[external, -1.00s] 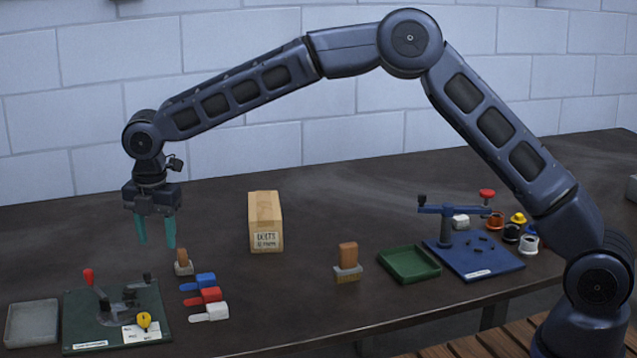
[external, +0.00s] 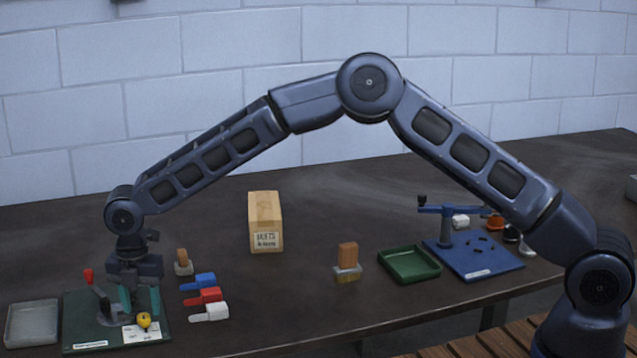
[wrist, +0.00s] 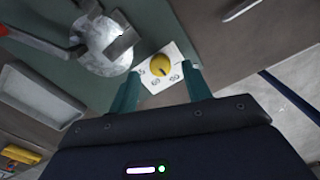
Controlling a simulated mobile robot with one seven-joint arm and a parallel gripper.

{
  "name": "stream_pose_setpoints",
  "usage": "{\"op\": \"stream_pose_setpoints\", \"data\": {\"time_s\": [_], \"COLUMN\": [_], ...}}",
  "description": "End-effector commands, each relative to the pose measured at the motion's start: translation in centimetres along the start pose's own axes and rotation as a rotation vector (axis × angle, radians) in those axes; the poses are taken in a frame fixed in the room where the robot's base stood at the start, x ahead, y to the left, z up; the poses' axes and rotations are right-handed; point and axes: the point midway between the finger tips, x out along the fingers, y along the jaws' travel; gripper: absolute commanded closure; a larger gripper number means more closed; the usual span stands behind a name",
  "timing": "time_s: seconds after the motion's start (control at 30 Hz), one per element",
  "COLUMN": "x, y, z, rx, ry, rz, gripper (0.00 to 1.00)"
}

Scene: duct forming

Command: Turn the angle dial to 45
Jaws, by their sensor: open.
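The angle dial (external: 144,321) is a yellow knob on a white marked plate (external: 133,334) at the front right corner of a dark green forming board (external: 85,335). The wrist view shows the dial (wrist: 161,65) from above, with a dark pointer line; its labels are too blurred to read surely. My gripper (external: 141,303) has teal fingers spread apart and pointing down, low over the board by the dial. In the wrist view the dial shows between and ahead of the two fingertips (wrist: 158,84). The fingers do not appear to touch it.
A red-handled lever (external: 89,277) and metal former (wrist: 107,42) stand left of the dial. A grey tray (external: 32,323) lies left of the board. Blue, red and white clips (external: 205,296) lie to the right. A cardboard box (external: 265,222) and a brush (external: 347,263) stand farther right.

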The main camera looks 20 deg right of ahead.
Motion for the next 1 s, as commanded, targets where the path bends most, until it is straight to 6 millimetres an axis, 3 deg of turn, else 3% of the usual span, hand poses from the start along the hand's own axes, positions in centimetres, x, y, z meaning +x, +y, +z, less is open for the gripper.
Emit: {"op": "stream_pose_setpoints", "data": {"time_s": [0.2,0.57,0.8,1.0], "x": [1.9,2.2,2.2,2.2], "y": [0.0,0.0,0.0,0.0], "z": [0.0,0.0,0.0,0.0], "rx": [0.001,0.001,0.001,0.011], "ry": [0.000,0.000,0.000,0.000], "rz": [0.000,0.000,0.000,0.000], "gripper": [0.51,0.51,0.96,0.96]}}
